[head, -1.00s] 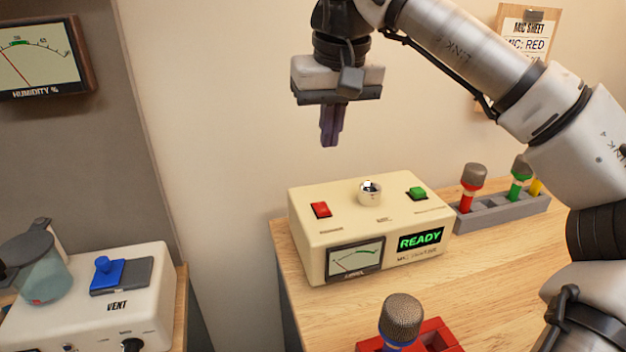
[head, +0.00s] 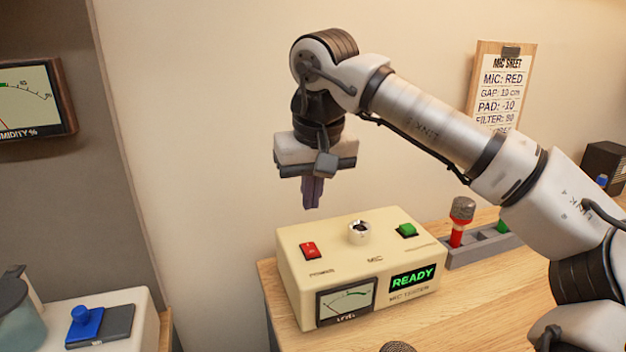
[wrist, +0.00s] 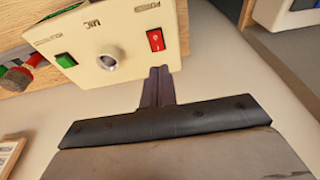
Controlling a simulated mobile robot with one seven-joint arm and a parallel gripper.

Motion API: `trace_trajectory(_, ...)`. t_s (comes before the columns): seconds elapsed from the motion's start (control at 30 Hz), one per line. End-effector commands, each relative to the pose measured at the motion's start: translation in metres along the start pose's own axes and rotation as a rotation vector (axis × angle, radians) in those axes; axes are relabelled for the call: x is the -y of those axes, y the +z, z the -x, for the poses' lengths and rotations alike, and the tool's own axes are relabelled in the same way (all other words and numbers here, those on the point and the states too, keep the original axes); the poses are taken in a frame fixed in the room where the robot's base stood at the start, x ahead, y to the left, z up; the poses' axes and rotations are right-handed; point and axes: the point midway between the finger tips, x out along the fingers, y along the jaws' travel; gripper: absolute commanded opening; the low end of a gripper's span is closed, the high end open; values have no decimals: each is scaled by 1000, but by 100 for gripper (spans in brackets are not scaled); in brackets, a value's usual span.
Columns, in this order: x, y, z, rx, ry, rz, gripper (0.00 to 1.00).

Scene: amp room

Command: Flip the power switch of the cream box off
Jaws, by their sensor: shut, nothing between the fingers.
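The cream box (head: 345,238) stands on the wooden bench in the head view, its screen reading READY. Its red power switch (head: 309,250) sits at the left of the top face, and it also shows in the wrist view (wrist: 156,40). A round socket (head: 359,232) labelled MIC is in the middle of the top, and a green button (head: 406,230) is at the right. My gripper (head: 313,206) is shut and empty, pointing down above the back left part of the box, apart from it. In the wrist view the closed fingers (wrist: 157,72) are near the switch's edge of the box.
A grey rack (head: 480,250) with a red microphone (head: 460,218) stands right of the box. A white unit with a blue switch (head: 85,321) is at lower left, across a gap. A microphone top (head: 398,347) shows at the bottom edge. The wall is close behind.

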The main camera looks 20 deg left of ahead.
Motion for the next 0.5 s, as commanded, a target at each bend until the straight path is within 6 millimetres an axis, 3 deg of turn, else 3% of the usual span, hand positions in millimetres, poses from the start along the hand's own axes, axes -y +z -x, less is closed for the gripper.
trace_trajectory(0.2, 0, 0, -46, 2, -1, 1, 0)
trace_trajectory(0.5, 0, 13, -80, 0, 0, 0, 0)
